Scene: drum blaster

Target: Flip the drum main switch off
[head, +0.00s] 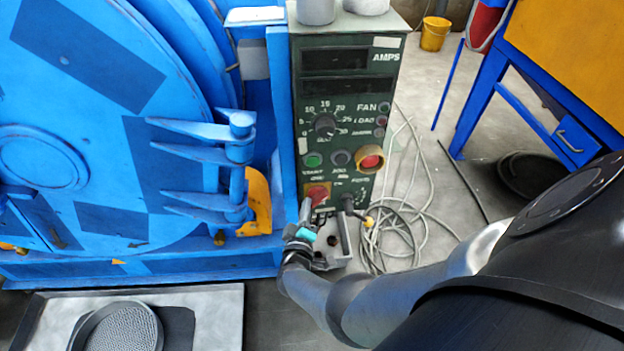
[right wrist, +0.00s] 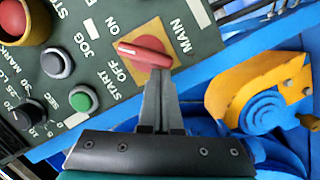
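The drum main switch (right wrist: 146,52) is a red rotary knob on a yellow plate, beside the words MAIN, ON and OFF on the green control panel. Its bar lies roughly across the right wrist view, tilted slightly down to the right. In the head view the switch (head: 318,193) is at the panel's lower left. My right gripper (right wrist: 160,78) has its fingers together, tips at the lower right part of the knob's bar. I cannot tell whether they touch it. In the head view my right gripper (head: 306,208) is just below left of the switch. My left gripper is not in view.
The panel has a green button (head: 313,160), a black button (head: 341,158) and a red button (head: 370,160) above the switch. A yellow-orange bracket (head: 257,203) on the blue drum machine stands close to the left. Loose cables (head: 407,222) lie on the floor at right.

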